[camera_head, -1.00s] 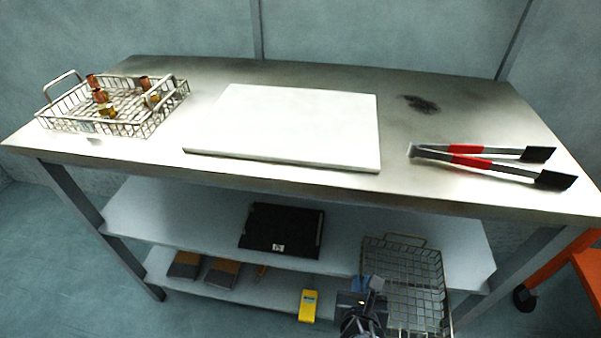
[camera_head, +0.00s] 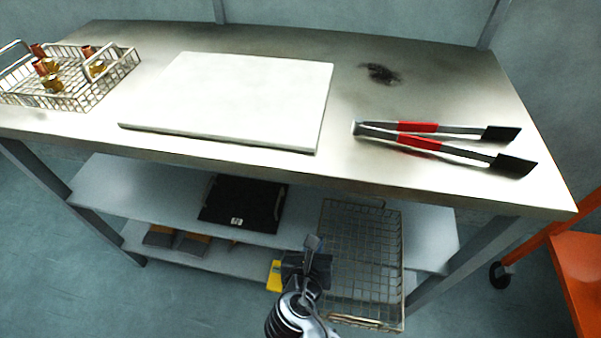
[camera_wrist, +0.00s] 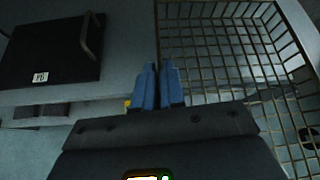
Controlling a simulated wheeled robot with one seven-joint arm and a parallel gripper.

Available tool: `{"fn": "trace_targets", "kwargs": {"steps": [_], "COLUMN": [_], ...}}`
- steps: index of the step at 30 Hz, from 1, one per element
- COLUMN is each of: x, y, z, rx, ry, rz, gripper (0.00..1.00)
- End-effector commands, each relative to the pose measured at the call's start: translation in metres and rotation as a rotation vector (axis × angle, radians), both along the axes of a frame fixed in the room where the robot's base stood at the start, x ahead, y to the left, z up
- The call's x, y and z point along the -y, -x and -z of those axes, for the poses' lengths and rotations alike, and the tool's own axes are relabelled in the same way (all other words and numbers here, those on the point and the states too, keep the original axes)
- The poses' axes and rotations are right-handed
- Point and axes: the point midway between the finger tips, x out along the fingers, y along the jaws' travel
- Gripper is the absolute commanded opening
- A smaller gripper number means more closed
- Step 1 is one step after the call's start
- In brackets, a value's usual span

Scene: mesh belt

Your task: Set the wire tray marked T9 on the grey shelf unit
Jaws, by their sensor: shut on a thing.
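An empty wire tray (camera_head: 385,318) hangs low in front of the steel bench's lower shelves, below the top's front edge. My gripper (camera_head: 312,243) is shut on its left wall. In the wrist view, the blue fingertips (camera_wrist: 158,84) are close together at the wire wall, and the tray's mesh (camera_wrist: 215,50) spreads to the right. No mark on this tray is readable. Another wire tray (camera_head: 62,104), holding several copper and brass fittings, stands on the bench at the far left. I cannot make out a separate grey shelf unit.
The bench top (camera_head: 235,163) carries a white board (camera_head: 235,100) and red-handled tongs (camera_head: 440,140). A black tray (camera_head: 243,203) lies on the upper lower shelf (camera_head: 130,190). A yellow object (camera_head: 273,276) is partly behind my gripper. An orange cart (camera_head: 580,270) stands at right.

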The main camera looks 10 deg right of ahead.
Motion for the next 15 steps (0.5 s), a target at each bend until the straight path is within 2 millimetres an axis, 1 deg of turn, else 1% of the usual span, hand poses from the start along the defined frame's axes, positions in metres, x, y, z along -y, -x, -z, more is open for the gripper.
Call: {"fn": "trace_targets", "kwargs": {"steps": [2, 4, 15], "x": [0.001, 0.006, 0.041], "y": [-0.012, -0.025, -0.108], "z": [-0.002, -0.002, -0.001], "rx": [0.003, 0.004, 0.004], "ry": [0.004, 0.003, 0.005], "rz": [-0.005, -0.005, -0.003], "gripper": [0.00, 0.00, 0.00]}}
